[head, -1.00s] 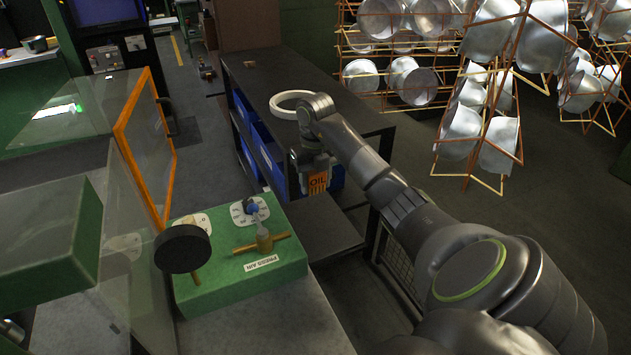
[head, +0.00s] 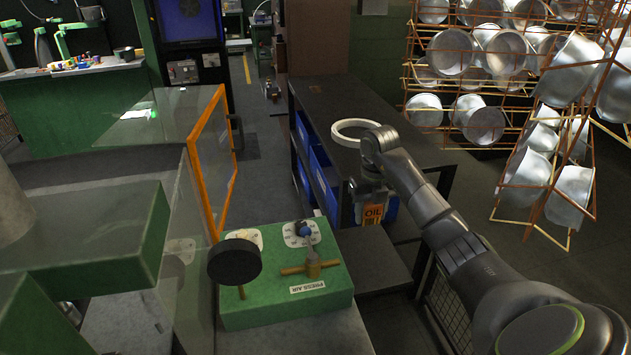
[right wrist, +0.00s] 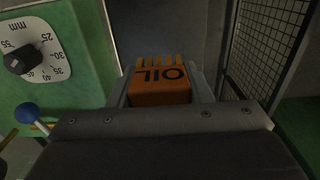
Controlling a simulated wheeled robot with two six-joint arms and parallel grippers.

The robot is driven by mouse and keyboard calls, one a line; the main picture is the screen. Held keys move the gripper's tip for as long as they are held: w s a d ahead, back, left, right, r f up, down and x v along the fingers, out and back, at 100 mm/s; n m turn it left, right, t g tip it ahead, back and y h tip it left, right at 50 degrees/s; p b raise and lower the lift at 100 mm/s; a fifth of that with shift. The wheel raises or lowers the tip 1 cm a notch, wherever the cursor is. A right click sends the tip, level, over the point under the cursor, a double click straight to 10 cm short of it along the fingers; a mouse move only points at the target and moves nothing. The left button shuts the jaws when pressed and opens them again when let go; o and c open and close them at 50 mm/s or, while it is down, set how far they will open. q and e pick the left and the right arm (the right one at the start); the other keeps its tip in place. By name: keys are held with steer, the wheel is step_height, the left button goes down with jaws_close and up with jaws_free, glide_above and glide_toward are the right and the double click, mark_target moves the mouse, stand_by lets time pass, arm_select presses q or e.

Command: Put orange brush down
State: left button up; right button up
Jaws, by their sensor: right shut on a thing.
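The orange brush (head: 374,214), marked OIL, hangs from my right gripper (head: 371,196) in the head view. It is in front of the dark shelf unit's near end, to the right of the green press box. In the right wrist view the brush block (right wrist: 160,86) sits between the two fingers of my right gripper (right wrist: 160,92), which is shut on it. Its far end shows orange stripes or bristles. Whether the brush touches anything below is hidden. My left gripper is not in view.
A green box (head: 290,285) with dials, a blue-knobbed lever and a PRESS AIR label stands left. A dark low surface (head: 370,265) is below the brush. The shelf unit (head: 400,125) carries a white ring (head: 345,140). Metal pots (head: 487,125) hang on orange racks at right.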

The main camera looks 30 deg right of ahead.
steer(key=n, duration=0.3)
steer(key=shift+r+n, duration=0.15)
steer(key=shift+n, duration=0.25)
steer(key=b, duration=0.8)
glide_above(365, 249)
steer(key=shift+n, duration=0.3)
step_height(365, 249, down, 8)
steer(key=shift+r, duration=0.15)
step_height(365, 249, down, 2)
steer(key=shift+f+b, duration=0.25)
steer(key=shift+b, duration=0.5)
steer(key=shift+r, duration=0.1)
